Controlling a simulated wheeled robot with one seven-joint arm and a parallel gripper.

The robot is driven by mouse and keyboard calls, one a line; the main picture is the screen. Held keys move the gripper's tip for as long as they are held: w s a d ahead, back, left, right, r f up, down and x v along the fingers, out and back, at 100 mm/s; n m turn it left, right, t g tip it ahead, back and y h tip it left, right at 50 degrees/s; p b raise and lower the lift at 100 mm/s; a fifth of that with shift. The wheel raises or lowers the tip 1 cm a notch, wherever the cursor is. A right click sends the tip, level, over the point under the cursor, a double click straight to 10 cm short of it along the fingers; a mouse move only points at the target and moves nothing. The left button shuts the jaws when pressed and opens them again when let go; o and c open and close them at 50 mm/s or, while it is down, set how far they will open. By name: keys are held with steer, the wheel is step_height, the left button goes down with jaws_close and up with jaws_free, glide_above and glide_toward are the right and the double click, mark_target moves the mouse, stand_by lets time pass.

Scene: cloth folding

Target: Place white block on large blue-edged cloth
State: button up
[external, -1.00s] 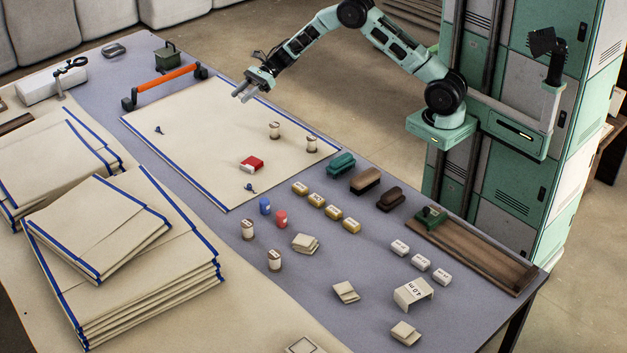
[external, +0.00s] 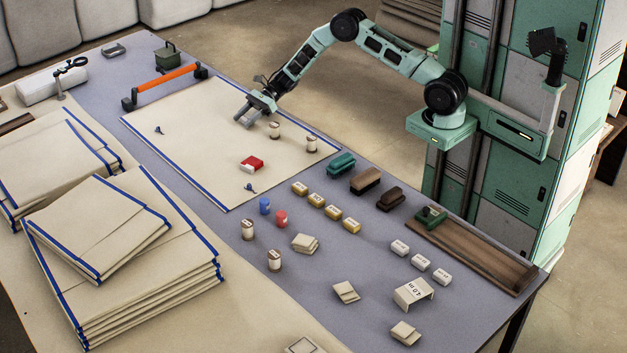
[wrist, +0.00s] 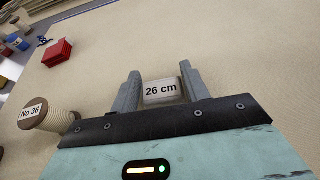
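The large blue-edged cloth (external: 200,140) lies flat on the table, and it fills most of the wrist view (wrist: 220,40). My gripper (external: 243,117) is over its far right part, near the edge on the arm's side. In the wrist view, a white block (wrist: 161,90) labelled "26 cm" sits between the fingers of my gripper (wrist: 160,85), which look closed on its sides. Whether the block's underside touches the cloth is hidden. In the external view the block is too small to make out between the fingers.
A red box (external: 251,164) lies on the cloth. An orange-handled bar (external: 165,80) is at the far edge. Several white blocks (external: 420,262) sit front right.

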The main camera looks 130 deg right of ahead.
steer(key=shift+o, duration=1.2)
